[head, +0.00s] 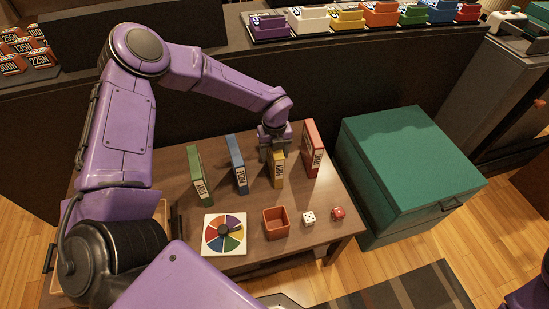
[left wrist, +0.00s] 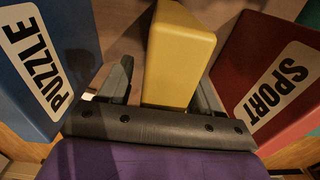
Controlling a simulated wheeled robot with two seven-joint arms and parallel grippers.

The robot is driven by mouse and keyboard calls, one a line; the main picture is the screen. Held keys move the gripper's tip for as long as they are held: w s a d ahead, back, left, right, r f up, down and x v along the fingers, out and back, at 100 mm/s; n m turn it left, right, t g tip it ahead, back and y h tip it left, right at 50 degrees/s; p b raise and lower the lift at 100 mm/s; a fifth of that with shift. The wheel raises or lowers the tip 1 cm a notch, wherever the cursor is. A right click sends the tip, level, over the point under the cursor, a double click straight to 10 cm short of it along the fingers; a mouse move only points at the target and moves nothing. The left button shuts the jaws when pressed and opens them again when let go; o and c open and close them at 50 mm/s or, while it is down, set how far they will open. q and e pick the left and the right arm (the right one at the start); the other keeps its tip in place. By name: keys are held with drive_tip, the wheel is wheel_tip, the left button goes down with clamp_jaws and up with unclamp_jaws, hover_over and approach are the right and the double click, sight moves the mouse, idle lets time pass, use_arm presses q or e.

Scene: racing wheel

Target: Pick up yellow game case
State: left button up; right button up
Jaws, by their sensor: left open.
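The yellow game case (head: 278,172) stands upright on the brown table, between a blue case (head: 237,165) and a red case (head: 312,150). My left gripper (head: 273,150) is over its top from above. In the left wrist view the yellow case (left wrist: 180,50) lies between the two dark fingers of my open left gripper (left wrist: 164,82), with a gap visible on the left side. The blue case (left wrist: 45,65) reads PUZZLE and the red case (left wrist: 270,80) reads SPORT. My right gripper is out of view.
A green case (head: 199,175) stands left of the blue one. A colour spinner (head: 224,245), a small open box (head: 276,223) and two dice (head: 309,218) lie in front. A large green chest (head: 410,150) stands right of the table (head: 345,222).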

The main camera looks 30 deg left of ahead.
use_arm(q)
drive_tip(key=shift+f, duration=0.3)
drive_tip(key=c, duration=1.1)
drive_tip(key=shift+r, duration=0.15)
